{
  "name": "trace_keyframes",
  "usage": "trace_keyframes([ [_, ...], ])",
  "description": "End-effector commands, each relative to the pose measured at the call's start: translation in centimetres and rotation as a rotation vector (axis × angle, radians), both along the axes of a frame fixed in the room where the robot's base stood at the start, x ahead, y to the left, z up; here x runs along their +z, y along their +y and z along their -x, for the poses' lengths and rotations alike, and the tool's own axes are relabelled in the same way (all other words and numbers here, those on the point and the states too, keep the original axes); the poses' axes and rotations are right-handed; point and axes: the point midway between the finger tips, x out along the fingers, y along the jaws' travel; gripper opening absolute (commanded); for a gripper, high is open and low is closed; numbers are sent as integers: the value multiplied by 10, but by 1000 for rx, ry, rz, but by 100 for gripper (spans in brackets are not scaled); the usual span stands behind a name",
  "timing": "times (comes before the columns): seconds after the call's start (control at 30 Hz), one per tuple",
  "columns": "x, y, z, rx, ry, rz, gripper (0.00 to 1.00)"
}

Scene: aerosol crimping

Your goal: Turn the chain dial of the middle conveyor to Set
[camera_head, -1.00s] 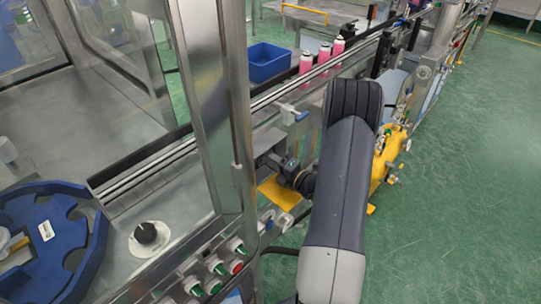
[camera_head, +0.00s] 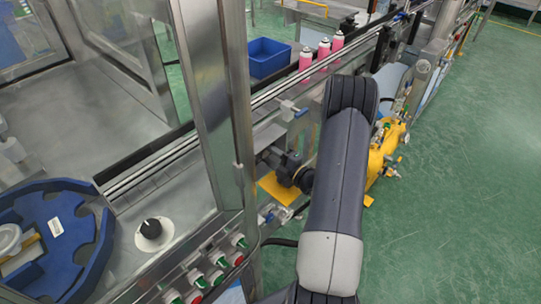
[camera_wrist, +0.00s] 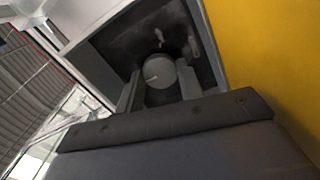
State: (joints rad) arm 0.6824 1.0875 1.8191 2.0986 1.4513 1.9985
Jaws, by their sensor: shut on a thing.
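A round grey dial (camera_wrist: 159,71) with a short pale mark on its face sits in a dark recess in the wrist view. My gripper (camera_wrist: 157,90) has one finger on each side of it and is shut on it. In the head view my gripper (camera_head: 268,158) reaches left to the conveyor side, just above a yellow plate (camera_head: 278,189). The dial is hidden there by my gripper and the frame. I cannot read any label or the Set mark.
The conveyor (camera_head: 165,160) runs diagonally, with pink cans (camera_head: 323,50) and a blue bin (camera_head: 268,58) farther along. A metal post (camera_head: 228,100) stands close left of my arm. A yellow machine (camera_head: 385,160) stands to the right. The green floor (camera_head: 450,200) is clear.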

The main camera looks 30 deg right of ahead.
Motion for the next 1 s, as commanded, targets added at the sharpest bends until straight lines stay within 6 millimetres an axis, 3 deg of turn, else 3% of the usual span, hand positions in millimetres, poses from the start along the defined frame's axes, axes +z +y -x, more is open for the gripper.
trace_keyframes([
  [0.2, -2, 0, 1, -1, 4, -1, 13],
  [0.23, -2, 0, 1, -1, 4, -1, 36],
  [0.5, -1, 0, 0, -1, 1, 0, 57],
  [0.8, -1, -2, 3, -2, 0, 1, 57],
  [1.0, -2, -12, 30, -6, 2, 0, 57],
])
